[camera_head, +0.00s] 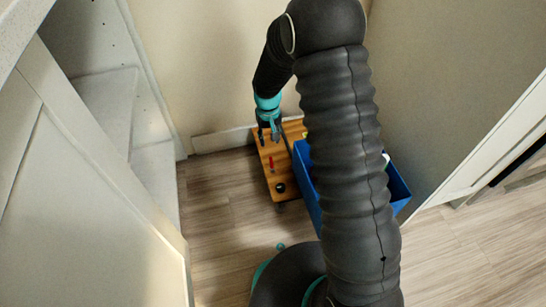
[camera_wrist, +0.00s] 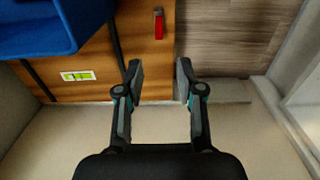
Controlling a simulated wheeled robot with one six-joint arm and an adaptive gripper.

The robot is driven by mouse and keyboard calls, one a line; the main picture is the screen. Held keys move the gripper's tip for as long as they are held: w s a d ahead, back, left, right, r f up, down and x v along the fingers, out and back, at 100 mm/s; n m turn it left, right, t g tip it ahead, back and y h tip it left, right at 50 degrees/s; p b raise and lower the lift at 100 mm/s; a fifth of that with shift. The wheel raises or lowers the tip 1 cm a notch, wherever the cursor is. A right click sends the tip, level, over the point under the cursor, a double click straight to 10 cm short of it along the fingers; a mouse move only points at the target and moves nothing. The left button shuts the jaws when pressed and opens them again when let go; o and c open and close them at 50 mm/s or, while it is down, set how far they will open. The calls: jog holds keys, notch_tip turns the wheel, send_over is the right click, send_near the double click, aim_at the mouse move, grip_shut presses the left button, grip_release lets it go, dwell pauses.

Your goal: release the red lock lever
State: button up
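The red lock lever (camera_head: 271,162) stands out on the top of a wooden board (camera_head: 285,200) low on the floor. In the wrist view the lever (camera_wrist: 158,25) is at the top, on the bare wood (camera_wrist: 95,48). My gripper (camera_wrist: 158,75) is open, with its two fingers apart and nothing between them. The lever lines up with the gap between the fingers but lies beyond the fingertips, not touching them. In the head view my gripper (camera_head: 268,132) is above the board's wall end, small and partly hard to make out.
A blue bin (camera_head: 396,190) stands on the board's right, partly hidden by my arm; it also shows in the wrist view (camera_wrist: 40,25). Dark straps (camera_wrist: 115,42) and a green-and-white piece (camera_wrist: 77,76) are beside it. A white cabinet (camera_head: 85,190) is left. Walls close off the back; floor is clear in front.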

aim_at(271, 157)
jog(key=f, duration=0.6)
jog(key=f+b, duration=0.1)
jog(key=f, duration=0.5)
jog(key=shift+d+f+b, duration=0.2)
jog(key=shift+f+b, duration=0.05)
jog(key=shift+b, duration=0.05)
grip_shut()
